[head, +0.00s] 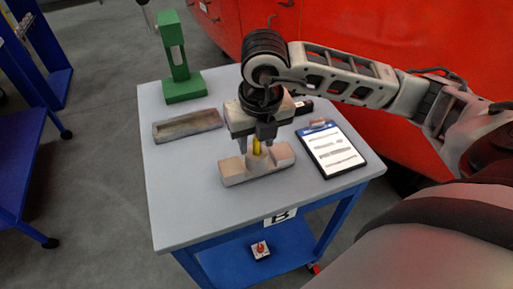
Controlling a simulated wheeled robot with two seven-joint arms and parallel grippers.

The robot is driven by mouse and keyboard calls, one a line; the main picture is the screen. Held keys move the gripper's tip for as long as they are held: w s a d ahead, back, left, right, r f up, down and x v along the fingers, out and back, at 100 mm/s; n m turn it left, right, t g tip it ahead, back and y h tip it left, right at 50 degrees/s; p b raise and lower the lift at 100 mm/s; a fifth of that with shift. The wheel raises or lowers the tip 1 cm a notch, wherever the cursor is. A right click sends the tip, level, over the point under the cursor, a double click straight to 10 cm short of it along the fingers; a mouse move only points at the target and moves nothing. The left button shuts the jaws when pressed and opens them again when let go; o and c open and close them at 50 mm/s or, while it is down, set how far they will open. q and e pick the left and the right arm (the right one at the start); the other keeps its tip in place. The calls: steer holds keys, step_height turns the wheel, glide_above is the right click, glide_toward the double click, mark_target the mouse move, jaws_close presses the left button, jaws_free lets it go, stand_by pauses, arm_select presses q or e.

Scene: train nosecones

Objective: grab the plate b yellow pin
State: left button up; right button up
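The yellow pin (257,146) stands upright at the middle of a grey notched block (237,171) on the cart top. My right gripper (259,142) points straight down over it, with its dark fingers around the pin's upper part. Whether the fingers touch the pin cannot be made out. A label with the letter B (280,216) is on the cart's front edge, below the block. My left gripper is not in view.
The cart top (185,215) also holds a green stand (184,85), a flat grey tray (187,126) and a clipboard (333,150). A small box with a red knob (260,249) sits on the lower shelf. Red machinery (400,60) stands behind.

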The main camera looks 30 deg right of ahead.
jaws_close()
